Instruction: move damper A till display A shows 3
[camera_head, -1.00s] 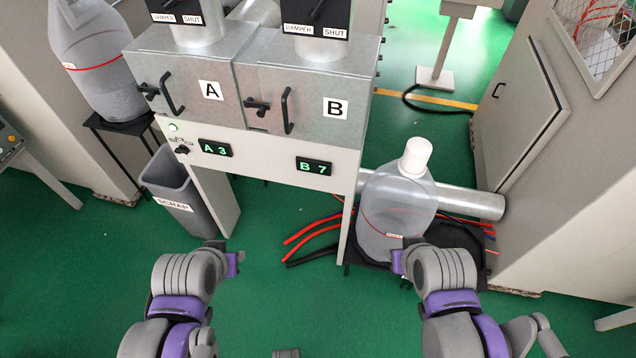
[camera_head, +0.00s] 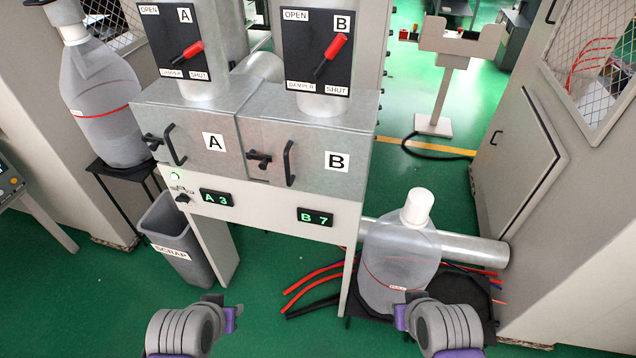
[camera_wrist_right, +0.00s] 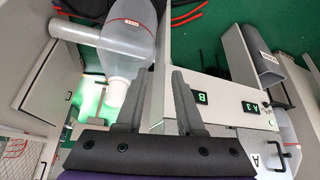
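Damper A (camera_head: 155,45) is a black plate on the left duct, marked OPEN at upper left and SHUT at lower right. Its red handle (camera_head: 193,49) points right and slightly up. Display A (camera_head: 216,198) reads "A 3" in green. Display B (camera_head: 315,217) reads "B 7". My left gripper (camera_head: 224,312) is low in the head view, well below and apart from the damper; its finger gap is unclear. My right gripper (camera_head: 402,310) is low in front of the clear bottle; in the wrist view its two fingers (camera_wrist_right: 158,85) are apart with nothing between them.
Damper B (camera_head: 300,40) with its red handle stands right of damper A. Two metal boxes with black handles sit below the dampers. A scrap bin (camera_head: 178,240) stands left, and a clear bottle (camera_head: 398,260) right, near red hoses (camera_head: 312,290). Green floor lies between.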

